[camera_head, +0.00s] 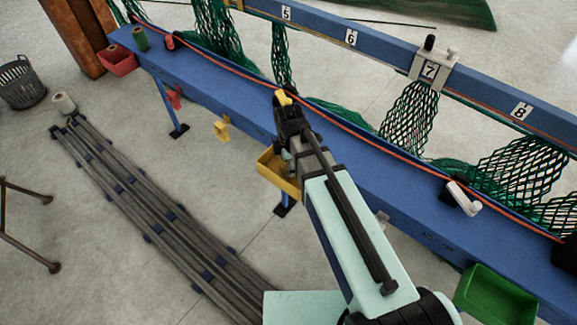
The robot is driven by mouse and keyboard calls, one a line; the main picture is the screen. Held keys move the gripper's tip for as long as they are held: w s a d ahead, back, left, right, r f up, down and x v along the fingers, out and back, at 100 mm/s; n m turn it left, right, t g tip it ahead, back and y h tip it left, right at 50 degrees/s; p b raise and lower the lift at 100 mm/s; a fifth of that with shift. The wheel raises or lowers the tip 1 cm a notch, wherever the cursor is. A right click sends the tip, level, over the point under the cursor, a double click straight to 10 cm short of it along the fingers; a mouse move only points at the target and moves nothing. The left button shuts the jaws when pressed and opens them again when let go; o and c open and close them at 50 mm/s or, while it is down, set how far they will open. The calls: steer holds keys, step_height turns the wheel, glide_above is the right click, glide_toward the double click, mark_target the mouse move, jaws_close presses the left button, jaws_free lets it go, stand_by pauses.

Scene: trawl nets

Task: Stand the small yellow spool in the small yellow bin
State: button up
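A small yellow piece, which looks like the yellow spool (284,97), shows at the far tip of my gripper (288,102), over the blue bench. The dark gripper hides much of it. I cannot tell whether the fingers are closed on it, nor whether it touches the bench. The small yellow bin (268,172) hangs at the bench's front side, below and a little left of my gripper. My arm covers its right part, and its inside is only partly visible.
The long blue bench (222,86) carries a green spool (141,39), a red item (169,41) and a white-handled tool (463,198). A red bin (118,61) and green bin (494,296) hang on its front. Green nets (409,115) and an orange rope (352,126) run behind.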

steer(key=shift+f, duration=0.9)
steer(key=o, duration=1.3)
steer(key=shift+f, duration=0.1)
steer(key=shift+o, duration=0.2)
step_height(320, 180, up, 12)
steer(key=b, duration=0.3)
steer(key=shift+a, duration=0.1)
